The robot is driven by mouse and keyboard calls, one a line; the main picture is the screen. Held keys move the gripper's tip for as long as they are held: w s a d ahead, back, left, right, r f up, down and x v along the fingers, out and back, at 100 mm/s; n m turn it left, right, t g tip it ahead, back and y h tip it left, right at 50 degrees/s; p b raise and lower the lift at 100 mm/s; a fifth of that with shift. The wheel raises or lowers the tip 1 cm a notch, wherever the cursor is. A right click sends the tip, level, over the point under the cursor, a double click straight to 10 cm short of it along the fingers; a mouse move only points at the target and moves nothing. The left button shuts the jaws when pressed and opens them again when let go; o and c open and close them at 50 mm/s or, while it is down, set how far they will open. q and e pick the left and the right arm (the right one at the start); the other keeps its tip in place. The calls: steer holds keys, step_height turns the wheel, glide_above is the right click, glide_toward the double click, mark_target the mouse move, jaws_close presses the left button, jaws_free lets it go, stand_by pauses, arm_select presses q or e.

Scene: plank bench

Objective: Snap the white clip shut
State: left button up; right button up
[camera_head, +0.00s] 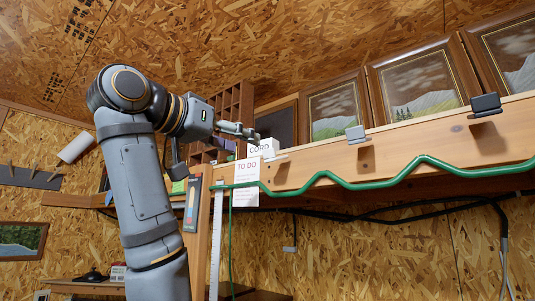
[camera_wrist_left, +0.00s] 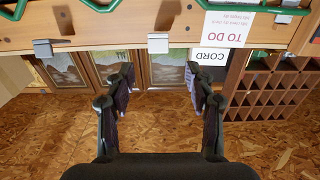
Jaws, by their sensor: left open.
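The white clip (camera_head: 271,146) is at the left end of the light wooden rail, beside a card reading CORD (camera_head: 258,150). In the left wrist view the white clip (camera_wrist_left: 158,43) sits on the rail's edge, left of the card. Its lid looks raised, but its inside is hidden. My left gripper (camera_head: 250,133) is just up and left of the clip, apart from it. In the wrist view its two fingers (camera_wrist_left: 160,85) are spread with nothing between them. My right gripper is in neither view.
A grey clip (camera_head: 355,133) and a dark clip (camera_head: 486,103) sit farther right on the rail (camera_head: 320,165). A green cord (camera_head: 380,185) zigzags along its front. A TO DO sheet (camera_head: 246,180) hangs at the left end. Framed pictures (camera_head: 415,85) and a cubbyhole rack (camera_head: 236,100) stand behind.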

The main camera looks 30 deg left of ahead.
mark_target(268, 153)
arm_select(q)
steer(key=w+p, duration=0.1)
steer(key=w, duration=0.2)
steer(key=w+p, duration=0.2)
steer(key=w, duration=0.1)
steer(key=w+d+p, duration=0.1)
steer(key=w, duration=0.2)
steer(key=shift+w+r+p, duration=0.15)
steer(key=shift+w+p, duration=0.05)
steer(key=shift+p, duration=0.15)
steer(key=shift+w, duration=0.45)
steer(key=shift+s+d, duration=0.1)
steer(key=shift+c, duration=0.7)
steer(key=c, duration=1)
steer(key=shift+f, duration=0.2)
jaws_close()
